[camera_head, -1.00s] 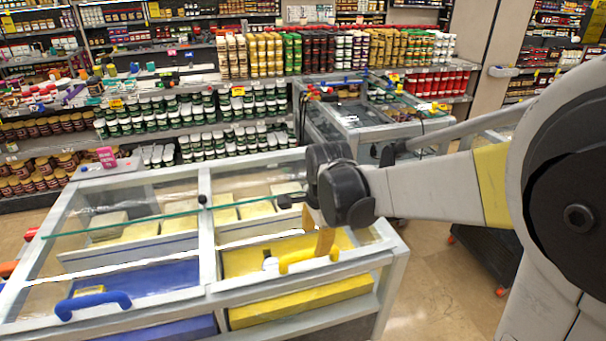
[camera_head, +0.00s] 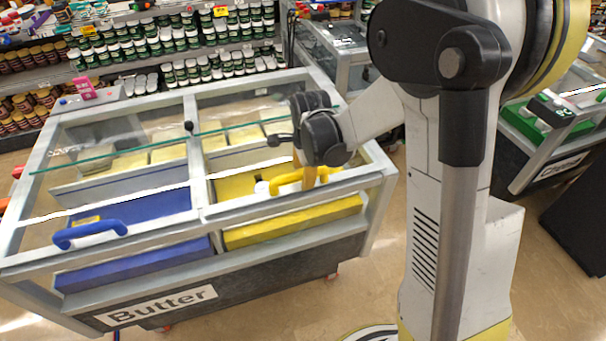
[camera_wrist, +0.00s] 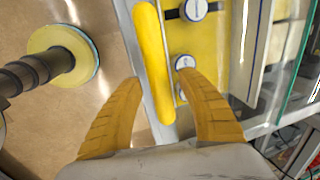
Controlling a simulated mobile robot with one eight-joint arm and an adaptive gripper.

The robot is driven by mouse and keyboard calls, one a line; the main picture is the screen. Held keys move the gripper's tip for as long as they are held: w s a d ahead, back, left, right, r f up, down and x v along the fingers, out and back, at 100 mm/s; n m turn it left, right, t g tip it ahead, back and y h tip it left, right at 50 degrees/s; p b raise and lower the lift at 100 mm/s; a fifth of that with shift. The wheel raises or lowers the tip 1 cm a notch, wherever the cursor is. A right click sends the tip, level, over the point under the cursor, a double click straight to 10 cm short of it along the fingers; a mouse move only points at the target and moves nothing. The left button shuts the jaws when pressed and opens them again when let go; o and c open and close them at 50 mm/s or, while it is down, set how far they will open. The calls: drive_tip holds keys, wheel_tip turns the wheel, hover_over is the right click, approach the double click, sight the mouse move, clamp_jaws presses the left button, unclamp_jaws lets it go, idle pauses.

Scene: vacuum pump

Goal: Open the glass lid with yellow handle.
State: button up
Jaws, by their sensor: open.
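The glass lid with the yellow handle (camera_head: 299,178) is the right-hand lid of the butter case, and it looks shut. In the wrist view the yellow handle (camera_wrist: 154,62) is a thick bar that runs from the top down to between my fingers. My gripper (camera_wrist: 162,95) is open, with one yellow finger on each side of the handle's near end; I cannot tell whether they touch it. In the head view my gripper (camera_head: 309,172) is at the right part of the handle and partly hides it.
The left glass lid has a blue handle (camera_head: 90,228). White packages lie in the yellow-lined compartment below. Stocked shelves (camera_head: 160,60) stand behind the case, and another case (camera_head: 552,125) stands at the right. Floor is open in front.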

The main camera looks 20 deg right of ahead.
clamp_jaws()
drive_tip(key=b, duration=0.1)
hover_over(278, 131)
drive_tip(key=s, duration=0.1)
drive_tip(key=shift+s, duration=0.15)
idle(0.4)
unclamp_jaws()
wheel_tip(278, 131, up, 12)
drive_tip(key=s, duration=0.2)
drive_tip(key=shift+s, duration=0.15)
